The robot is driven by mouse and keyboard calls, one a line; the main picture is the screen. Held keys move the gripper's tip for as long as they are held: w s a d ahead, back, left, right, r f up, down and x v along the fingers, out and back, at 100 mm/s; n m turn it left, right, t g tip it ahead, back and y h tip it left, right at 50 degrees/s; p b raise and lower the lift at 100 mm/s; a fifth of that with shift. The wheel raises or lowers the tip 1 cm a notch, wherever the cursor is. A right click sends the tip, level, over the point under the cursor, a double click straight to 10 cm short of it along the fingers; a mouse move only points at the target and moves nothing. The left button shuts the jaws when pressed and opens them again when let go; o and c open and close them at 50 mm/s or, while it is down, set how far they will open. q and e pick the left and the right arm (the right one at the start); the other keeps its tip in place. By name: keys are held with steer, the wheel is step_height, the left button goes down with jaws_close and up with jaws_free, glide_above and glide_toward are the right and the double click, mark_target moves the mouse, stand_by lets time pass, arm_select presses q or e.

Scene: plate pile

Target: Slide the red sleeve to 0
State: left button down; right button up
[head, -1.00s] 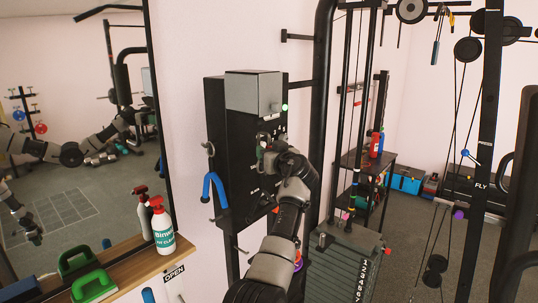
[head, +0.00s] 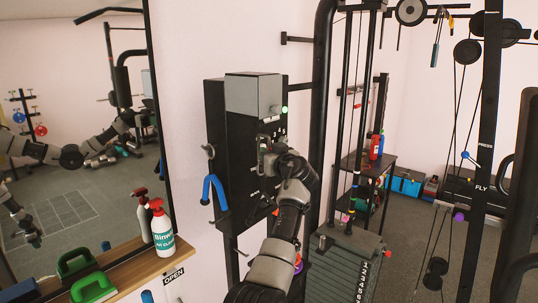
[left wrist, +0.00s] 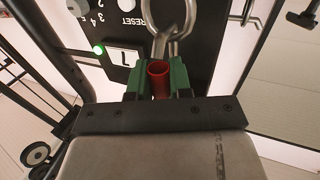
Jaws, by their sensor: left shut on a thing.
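The red sleeve (left wrist: 157,76) is a short tube seen from its open end in the left wrist view. It sits between the green fingertips of my left gripper (left wrist: 160,88), which is shut on it. A metal link (left wrist: 163,45) hangs right behind the sleeve, in front of the black panel. In the head view my left gripper (head: 268,157) is up against the black wall panel (head: 240,150), and the sleeve is hidden there. The panel's number marks show partly, with a lit display (left wrist: 124,57) holding one digit. My right gripper is not in view.
A grey box (head: 253,95) tops the panel, with a green light at its side. A black upright (head: 322,110) and a weight stack (head: 345,265) stand close on the right. A bottle (head: 161,230) stands on the wooden shelf.

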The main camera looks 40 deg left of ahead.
arm_select(q)
steer(key=shift+r, duration=1.3)
steer(key=c, duration=0.9)
jaws_free()
steer(key=shift+c, duration=0.2)
steer(key=shift+f, duration=0.1)
